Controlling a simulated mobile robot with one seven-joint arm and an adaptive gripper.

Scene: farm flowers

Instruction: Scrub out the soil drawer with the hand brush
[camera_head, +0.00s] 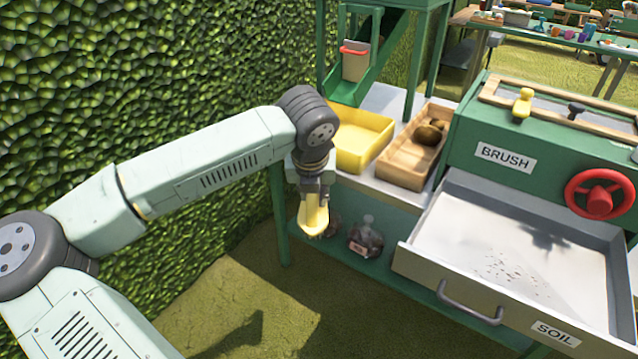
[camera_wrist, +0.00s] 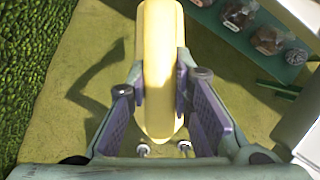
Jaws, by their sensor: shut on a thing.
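My gripper (camera_head: 315,194) is shut on a yellow hand brush (camera_head: 313,219), which hangs below it in front of the shelf bench. In the wrist view the yellow brush (camera_wrist: 161,45) stands between the two finger pads of the gripper (camera_wrist: 160,82); its bristles cannot be made out. The soil drawer (camera_head: 470,292), labelled SOIL, is pulled open to the right of my gripper. Its pale floor carries a patch of dark specks (camera_head: 512,272) near the front. The brush is apart from the drawer, to its left.
A green cabinet (camera_head: 560,165) labelled BRUSH, with a red handwheel (camera_head: 598,194), stands behind the drawer. A yellow tray (camera_head: 362,138) and a wooden box (camera_head: 405,165) sit on the bench. Dark jars (camera_head: 366,238) stand on the lower shelf. A hedge (camera_head: 130,80) lies left; grass in front is open.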

